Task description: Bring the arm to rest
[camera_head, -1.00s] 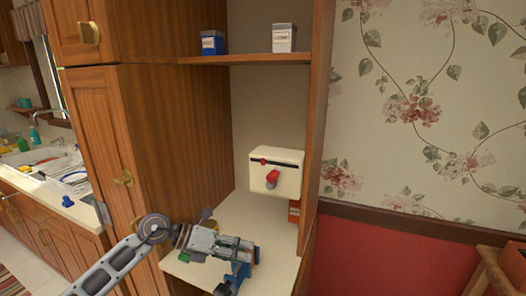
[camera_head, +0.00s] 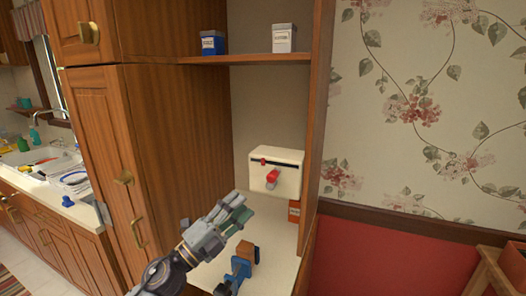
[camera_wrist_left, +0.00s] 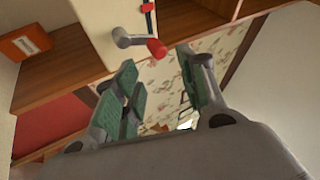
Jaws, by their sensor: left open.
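My left gripper (camera_head: 236,212) reaches in from the bottom of the head view, above the pale counter of the wooden alcove. Its fingers point up and to the right. In the left wrist view its fingers (camera_wrist_left: 160,88) are spread apart with nothing between them. A white box with a red-tipped lever (camera_head: 276,172) hangs at the back of the alcove, beyond the fingertips. In the left wrist view the lever's red knob (camera_wrist_left: 156,48) shows just past the fingers. My right gripper is in neither view.
A blue clamp-like tool with a brown block (camera_head: 240,268) stands on the counter (camera_head: 276,240) beside my left arm. Wooden walls flank the alcove.

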